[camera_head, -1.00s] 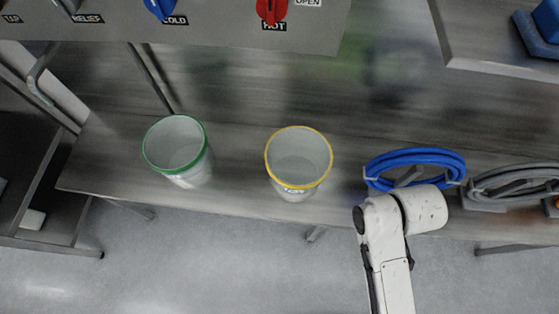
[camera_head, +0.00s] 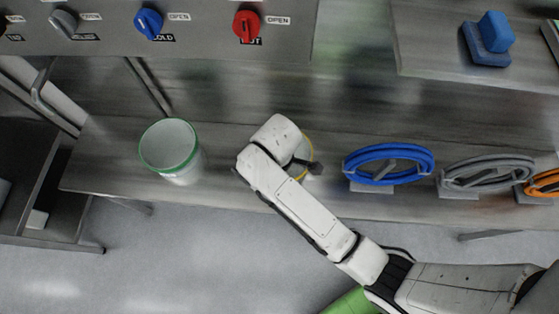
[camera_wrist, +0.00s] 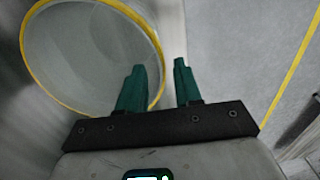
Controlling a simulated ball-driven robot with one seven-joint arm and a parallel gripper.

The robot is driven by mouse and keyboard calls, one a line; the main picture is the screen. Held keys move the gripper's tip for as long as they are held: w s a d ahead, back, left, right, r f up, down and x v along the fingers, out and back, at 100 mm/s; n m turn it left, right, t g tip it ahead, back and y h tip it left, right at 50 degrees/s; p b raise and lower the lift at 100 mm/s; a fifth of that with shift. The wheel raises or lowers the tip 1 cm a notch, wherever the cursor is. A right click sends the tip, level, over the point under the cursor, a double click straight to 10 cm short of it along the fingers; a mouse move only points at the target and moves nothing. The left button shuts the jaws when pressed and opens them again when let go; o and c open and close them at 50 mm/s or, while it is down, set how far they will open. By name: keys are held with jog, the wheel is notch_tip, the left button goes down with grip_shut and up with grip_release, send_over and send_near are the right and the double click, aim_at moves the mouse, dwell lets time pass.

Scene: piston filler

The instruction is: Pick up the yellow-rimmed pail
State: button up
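The yellow-rimmed pail (camera_head: 308,148) stands on the grey bench, mostly hidden behind my arm in the head view; only the right part of its rim shows. In the wrist view the pail (camera_wrist: 88,58) fills the upper left, its grey-white inside open and seemingly empty. My gripper (camera_wrist: 158,69) is open, with two green fingers. In the wrist view the left finger overlaps the pail's inside, and the right finger is outside the rim. The right side of the rim shows between them. I cannot tell whether the fingers are down at rim height. Nothing is held.
A green-rimmed pail (camera_head: 170,150) stands to the left on the bench. Coiled blue (camera_head: 388,164), grey (camera_head: 486,172) and orange (camera_head: 543,183) hoses sit on holders at right. A panel with knobs (camera_head: 160,28) overhangs behind. The bench's front edge is close to the pail.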

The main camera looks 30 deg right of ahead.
jog(key=shift+d+f, duration=0.15)
jog(key=shift+f, duration=3.3)
grip_shut()
jog(key=shift+s, duration=0.15)
